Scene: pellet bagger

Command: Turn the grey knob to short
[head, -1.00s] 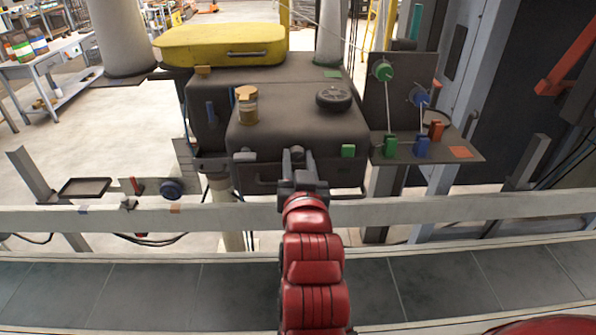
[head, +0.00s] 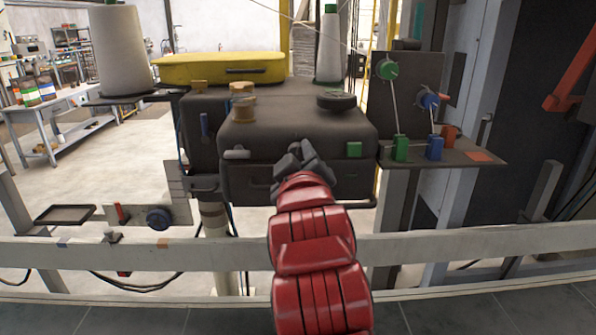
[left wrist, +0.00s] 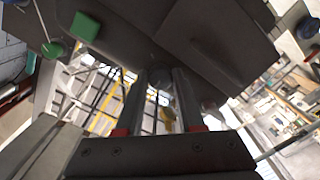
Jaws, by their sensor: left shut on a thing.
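The machine's dark grey box (head: 250,180) stands ahead, and my left gripper (head: 297,156) is at its front face, right of centre. Its fingers are tilted in the head view. In the left wrist view my left gripper (left wrist: 162,84) has its two fingertips close around a small dark round part, the grey knob (left wrist: 161,75), against the dark face. The knob is mostly hidden behind the fingers in the head view, so its pointer and any "short" mark cannot be read. My right gripper is not in view.
A black wheel (head: 336,102) and tan-capped jar (head: 242,107) stand on top. A pale rail (head: 430,246) crosses in front.

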